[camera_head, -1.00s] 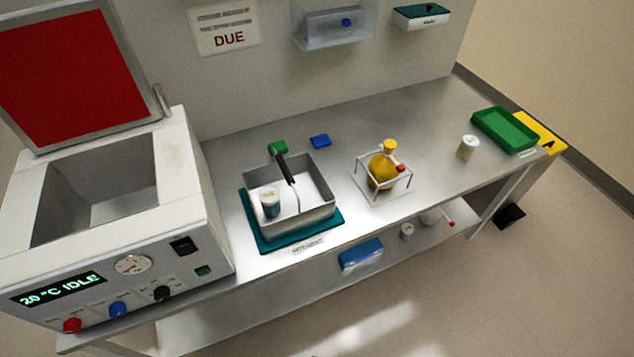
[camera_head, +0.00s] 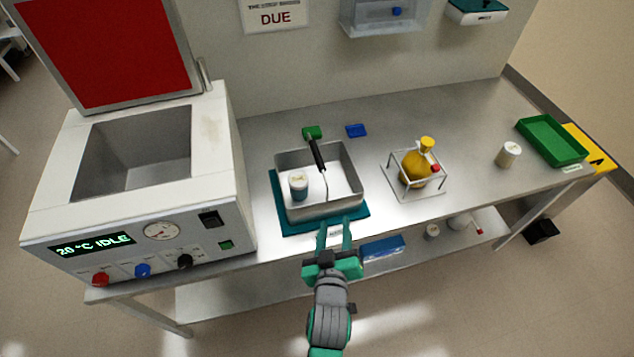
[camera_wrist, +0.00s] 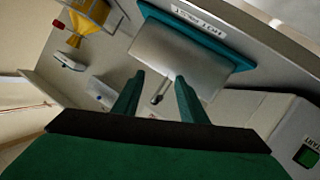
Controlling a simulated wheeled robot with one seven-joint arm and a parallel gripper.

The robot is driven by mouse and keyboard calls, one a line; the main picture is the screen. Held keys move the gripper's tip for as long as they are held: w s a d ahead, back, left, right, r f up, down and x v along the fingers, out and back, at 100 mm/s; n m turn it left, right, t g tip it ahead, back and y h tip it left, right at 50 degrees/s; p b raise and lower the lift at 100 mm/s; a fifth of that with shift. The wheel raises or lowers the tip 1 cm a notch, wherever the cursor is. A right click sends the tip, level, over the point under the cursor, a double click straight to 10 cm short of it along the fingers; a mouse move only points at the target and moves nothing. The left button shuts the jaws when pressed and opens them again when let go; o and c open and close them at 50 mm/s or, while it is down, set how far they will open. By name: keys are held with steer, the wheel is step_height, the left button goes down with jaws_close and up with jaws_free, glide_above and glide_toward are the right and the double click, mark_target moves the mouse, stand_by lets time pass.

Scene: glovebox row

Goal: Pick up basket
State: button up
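The basket (camera_head: 337,206) is a grey metal box with an upright black handle (camera_head: 316,153). It stands on a teal mat (camera_head: 287,229) on the bench and holds a small white jar with a teal band (camera_head: 299,187). My gripper (camera_head: 334,226) is at the bench's front edge, just in front of the basket, with its two green fingers apart and nothing between them. In the wrist view the basket wall (camera_wrist: 180,62) lies beyond the open fingers (camera_wrist: 158,88), and the handle's tip (camera_wrist: 160,88) shows between them. Whether the fingers touch the mat is unclear.
A white bath unit (camera_head: 150,185) with its red-faced lid raised stands left. A wire frame around a yellow flask (camera_head: 416,168), a white jar (camera_head: 508,155) and a green tray (camera_head: 551,139) are right. Green and blue pieces (camera_head: 356,130) lie behind.

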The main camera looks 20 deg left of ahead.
mark_target(317, 159)
steer(key=w+a+r+n+y, duration=0.2)
steer(key=w+a+r+n, duration=0.2)
steer(key=w+a+r, duration=0.4)
steer(key=shift+g, duration=0.4)
steer(key=x, duration=0.7)
steer(key=d+x, duration=0.1)
steer(key=x, duration=0.2)
steer(key=shift+w+a+r, duration=0.1)
steer(key=shift+w+r, duration=0.05)
steer(key=shift+w, duration=0.3)
steer(key=shift+h, duration=0.3)
jaws_close()
